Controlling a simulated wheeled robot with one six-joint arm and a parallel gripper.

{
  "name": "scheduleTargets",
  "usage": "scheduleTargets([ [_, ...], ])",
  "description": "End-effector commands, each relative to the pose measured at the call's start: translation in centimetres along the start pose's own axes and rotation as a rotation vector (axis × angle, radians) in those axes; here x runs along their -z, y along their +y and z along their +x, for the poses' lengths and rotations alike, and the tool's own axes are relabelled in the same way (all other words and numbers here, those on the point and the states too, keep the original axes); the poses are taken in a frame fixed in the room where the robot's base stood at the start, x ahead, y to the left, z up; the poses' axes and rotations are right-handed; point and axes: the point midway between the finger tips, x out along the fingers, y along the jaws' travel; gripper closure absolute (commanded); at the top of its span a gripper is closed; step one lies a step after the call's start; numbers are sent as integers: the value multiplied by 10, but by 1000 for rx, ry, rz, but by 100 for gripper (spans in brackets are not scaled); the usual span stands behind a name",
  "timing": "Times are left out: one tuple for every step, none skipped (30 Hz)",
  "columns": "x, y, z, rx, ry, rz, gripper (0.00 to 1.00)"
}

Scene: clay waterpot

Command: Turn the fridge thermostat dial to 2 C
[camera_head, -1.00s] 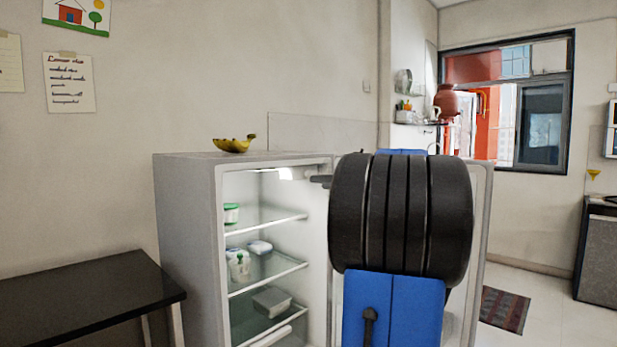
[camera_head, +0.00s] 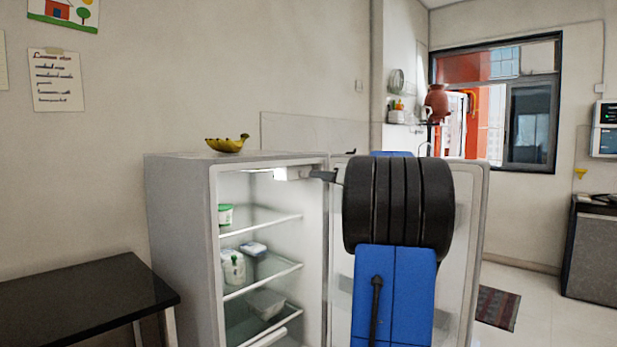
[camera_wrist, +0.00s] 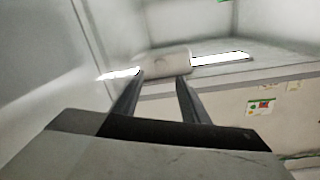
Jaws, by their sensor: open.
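The silver fridge (camera_head: 180,230) stands with its door (camera_head: 472,215) open to the right. A pale thermostat housing (camera_head: 286,174) is at the top of its lit interior. In the wrist view the housing (camera_wrist: 166,62) is just beyond my fingertips, roughly between them. No dial marks or numbers are readable. My gripper (camera_wrist: 160,78) is open with nothing between its fingers. In the head view the dark end of my gripper (camera_head: 325,176) points left into the fridge near the housing; contact cannot be told. My arm hides part of the door.
Glass shelves (camera_head: 262,222) below hold a green-lidded tub (camera_head: 225,214), a white jar (camera_head: 232,266) and a clear box (camera_head: 266,303). A black table (camera_head: 80,295) is at left.

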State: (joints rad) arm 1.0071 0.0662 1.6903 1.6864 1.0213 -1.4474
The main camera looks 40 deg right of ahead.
Motion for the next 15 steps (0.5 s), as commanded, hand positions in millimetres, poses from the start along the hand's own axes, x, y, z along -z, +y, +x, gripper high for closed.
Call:
scheduleTargets([
  [-1,-1,10,3,-2,1,59],
  [-1,-1,16,3,-2,0,59],
  [-1,-1,23,2,-1,0,59],
  [-1,-1,28,3,-2,0,59],
  [-1,-1,33,3,-2,1,59],
  [-1,0,39,2,-2,1,59],
  [-1,-1,44,2,-1,0,59],
  [-1,-1,48,2,-1,0,59],
  [-1,-1,53,3,-1,0,59],
  [-1,-1,57,2,-2,1,59],
  [-1,0,60,1,-2,1,59],
  [-1,0,64,1,-1,1,59],
  [0,0,66,1,-1,1,59],
  [0,0,68,1,-1,0,59],
  [0,0,70,1,0,0,59],
])
